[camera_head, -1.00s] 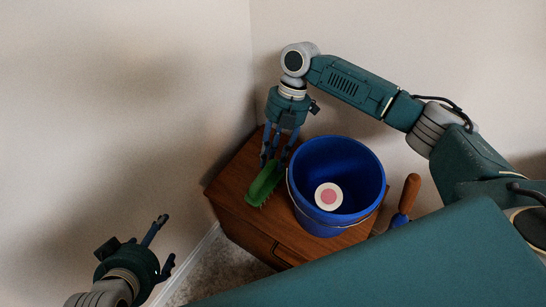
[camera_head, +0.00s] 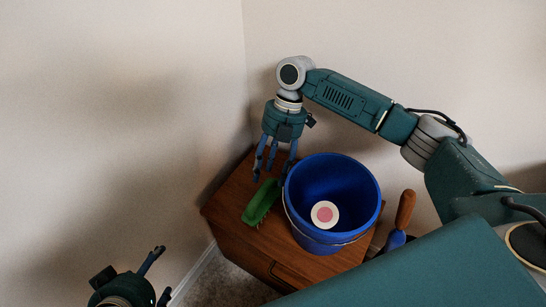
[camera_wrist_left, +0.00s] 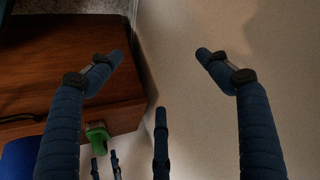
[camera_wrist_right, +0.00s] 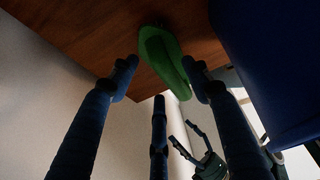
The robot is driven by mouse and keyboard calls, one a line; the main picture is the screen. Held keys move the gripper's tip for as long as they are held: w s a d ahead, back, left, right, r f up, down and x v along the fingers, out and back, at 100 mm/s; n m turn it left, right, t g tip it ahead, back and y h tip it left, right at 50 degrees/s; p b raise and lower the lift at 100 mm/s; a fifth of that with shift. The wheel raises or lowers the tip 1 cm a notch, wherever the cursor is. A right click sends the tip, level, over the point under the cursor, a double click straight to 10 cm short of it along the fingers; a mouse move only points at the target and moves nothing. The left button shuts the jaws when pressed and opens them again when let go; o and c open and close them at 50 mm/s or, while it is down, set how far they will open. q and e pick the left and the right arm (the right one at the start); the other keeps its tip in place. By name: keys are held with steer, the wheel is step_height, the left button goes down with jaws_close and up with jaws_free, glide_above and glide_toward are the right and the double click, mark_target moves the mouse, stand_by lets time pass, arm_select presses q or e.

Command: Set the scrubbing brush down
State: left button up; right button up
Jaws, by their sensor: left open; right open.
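The green scrubbing brush (camera_head: 261,202) lies on the wooden cabinet top, left of the blue bucket. It also shows in the left wrist view (camera_wrist_left: 97,133) and, beyond the fingertips, in the right wrist view (camera_wrist_right: 164,58). My right gripper (camera_head: 272,173) is open and empty, just above and behind the brush's far end. Its fingers are spread around the brush in the right wrist view, and I see no grip on it. My left gripper (camera_head: 161,272) is open and empty, low at the left, away from the cabinet.
The blue bucket (camera_head: 370,195) stands right beside the brush and holds a round white thing with a pink centre (camera_head: 325,214). A blue tool with a brown handle (camera_head: 405,209) is right of the bucket. Walls close in behind the wooden cabinet (camera_head: 240,235).

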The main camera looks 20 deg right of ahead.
arm_select(q)
steer(key=s+a+f+g+p, duration=0.1)
steer(key=s+a+f+g, duration=0.1)
steer(key=s, duration=0.5)
steer(key=shift+s+a+f+g+y, duration=0.2)
steer(key=shift+s+g+y, duration=0.2)
steer(key=shift+g, duration=0.4)
arm_select(e)
steer(key=v, duration=0.6)
